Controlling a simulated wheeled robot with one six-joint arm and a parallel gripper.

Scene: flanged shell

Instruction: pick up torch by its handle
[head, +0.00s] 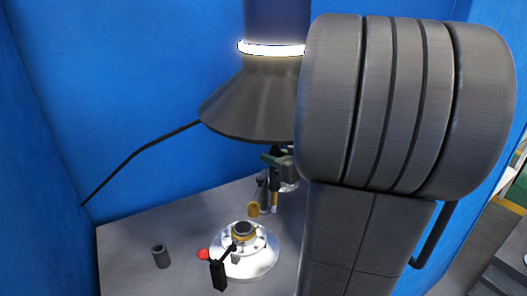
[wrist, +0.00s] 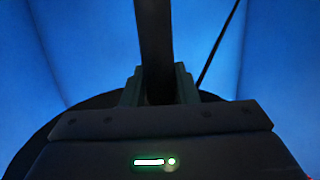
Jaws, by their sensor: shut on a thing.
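My gripper (head: 273,160) is below the dark hood in the head view, with its greenish fingers beside a dark, slim, upright thing that I take to be the torch (head: 275,197). In the wrist view my gripper (wrist: 160,92) is shut on the dark handle-like bar of the torch (wrist: 154,40), which stands between both fingers and runs up out of the picture. The torch's lower end looks orange in the head view. The hood and my arm hide much of the gripper.
The silver flanged part (head: 262,262) lies on the grey table (head: 125,243) below the gripper, beside a clamp (head: 219,275) with a red knob. A grey cylinder (head: 160,256) stands at left. The dark conical hood (head: 250,100) hangs close above. Blue walls (head: 90,80) enclose the table.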

